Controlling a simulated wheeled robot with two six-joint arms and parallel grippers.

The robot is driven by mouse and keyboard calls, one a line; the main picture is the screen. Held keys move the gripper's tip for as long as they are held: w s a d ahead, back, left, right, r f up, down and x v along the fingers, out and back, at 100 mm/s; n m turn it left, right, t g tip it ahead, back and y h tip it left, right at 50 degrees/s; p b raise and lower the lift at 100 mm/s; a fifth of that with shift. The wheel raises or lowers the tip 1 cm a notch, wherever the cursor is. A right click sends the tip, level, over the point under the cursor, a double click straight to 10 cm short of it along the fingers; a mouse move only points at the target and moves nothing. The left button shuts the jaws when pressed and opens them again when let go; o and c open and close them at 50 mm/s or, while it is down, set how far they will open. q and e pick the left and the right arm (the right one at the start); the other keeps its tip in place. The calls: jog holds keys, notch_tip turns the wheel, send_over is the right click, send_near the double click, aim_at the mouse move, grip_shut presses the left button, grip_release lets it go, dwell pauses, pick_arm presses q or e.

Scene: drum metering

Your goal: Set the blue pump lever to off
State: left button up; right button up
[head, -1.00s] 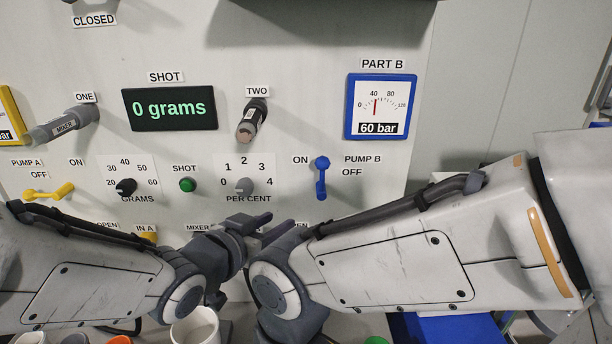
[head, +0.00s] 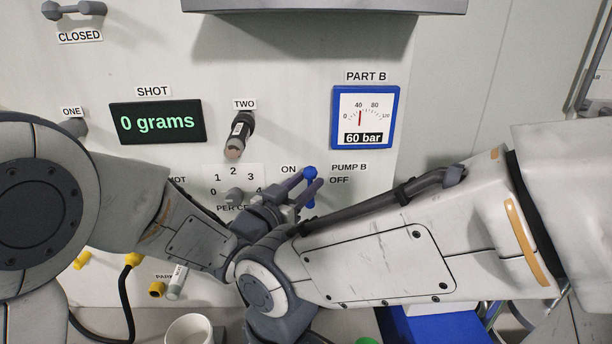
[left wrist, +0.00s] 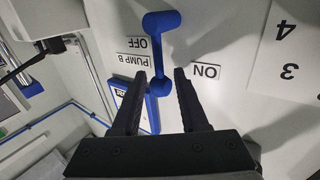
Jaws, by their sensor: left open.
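The blue pump lever (head: 310,173) is on the panel between the ON label and the PUMP B OFF label. It also shows in the left wrist view (left wrist: 156,55), where the labels are upside down. It runs roughly up and down the panel. My left gripper (head: 308,182) is open at the lever, its fingers covering part of it. In the left wrist view its fingers (left wrist: 160,73) stand on either side of the lever's upper end, with visible gaps. My right arm crosses from the right below the lever; its gripper is not visible.
The blue-framed PART B gauge (head: 364,118) reads 60 bar, above and right of the lever. The SHOT display (head: 157,122) reads 0 grams. The grey TWO handle (head: 238,135) and PER CENT knob (head: 233,195) are left of the lever. A white cup (head: 190,329) stands below.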

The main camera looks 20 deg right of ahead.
pick_arm(q)
jog(key=shift+w+d, duration=0.2)
jog(key=shift+d, duration=0.1)
grip_shut()
dwell(1.3)
